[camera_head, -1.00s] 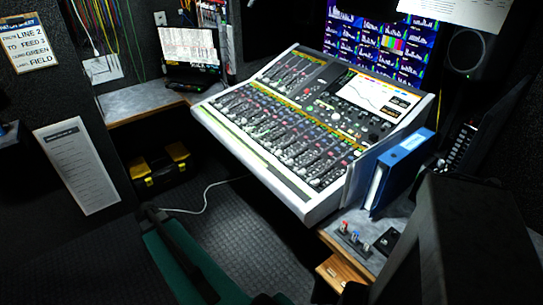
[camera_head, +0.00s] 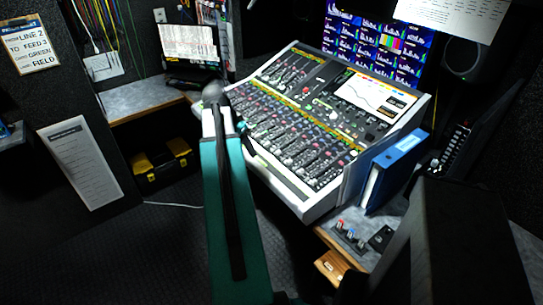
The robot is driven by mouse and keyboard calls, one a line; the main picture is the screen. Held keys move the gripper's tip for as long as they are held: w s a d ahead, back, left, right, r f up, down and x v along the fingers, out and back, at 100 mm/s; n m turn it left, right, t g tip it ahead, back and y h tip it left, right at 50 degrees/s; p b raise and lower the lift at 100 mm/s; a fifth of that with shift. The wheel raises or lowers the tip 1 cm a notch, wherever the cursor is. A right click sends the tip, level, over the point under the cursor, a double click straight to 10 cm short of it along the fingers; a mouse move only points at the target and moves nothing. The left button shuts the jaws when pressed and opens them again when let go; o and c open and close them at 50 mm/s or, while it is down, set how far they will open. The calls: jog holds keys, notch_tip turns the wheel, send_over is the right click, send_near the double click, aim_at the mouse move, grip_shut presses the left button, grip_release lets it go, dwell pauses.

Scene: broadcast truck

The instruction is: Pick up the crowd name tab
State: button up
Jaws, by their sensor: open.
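I cannot make out a crowd name tab; any lettering on the mixing console (camera_head: 335,190) is too small to read. The console is large and white-framed, with rows of faders, knobs and a lit screen, and stands in the middle. My teal arm rises in front of its left side, and its dark upper end overlaps the console's left edge in the picture. I cannot make out my gripper or its fingers. Part of the console's left edge is hidden behind my arm.
A blue binder (camera_head: 395,168) stands right of the console. Small red- and blue-topped parts (camera_head: 350,236) and a black block (camera_head: 381,238) are on the desk in front of it. A black-and-yellow toolbox (camera_head: 161,164) is on the floor at left. A laptop (camera_head: 190,58) sits on the back-left desk.

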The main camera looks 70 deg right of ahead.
jog(key=s+d+r+m, duration=0.1)
jog(key=s+d+r, duration=0.1)
jog(key=s+r, duration=0.1)
jog(key=shift+s+d+r+m, duration=0.25)
jog(key=shift+s+r+m, duration=0.05)
jog(key=shift+r, duration=0.4)
jog(key=p, duration=0.2)
send_over(270, 158)
jog(key=w+a, duration=0.2)
jog(key=a, duration=0.1)
jog(key=shift+d+f, duration=0.15)
jog(key=shift+f, duration=1.85)
jog(key=shift+d+f, duration=0.1)
jog(key=shift+f, duration=1.9)
jog(key=shift+s+p+x, duration=0.25)
jog(key=shift+p+x, duration=0.7)
jog(key=shift+x, duration=0.4)
jog(key=shift+p+x, duration=0.3)
jog(key=shift+x, duration=0.9)
jog(key=shift+d+r, duration=0.1)
jog(key=shift+d, duration=0.05)
jog(key=c, duration=1.1)
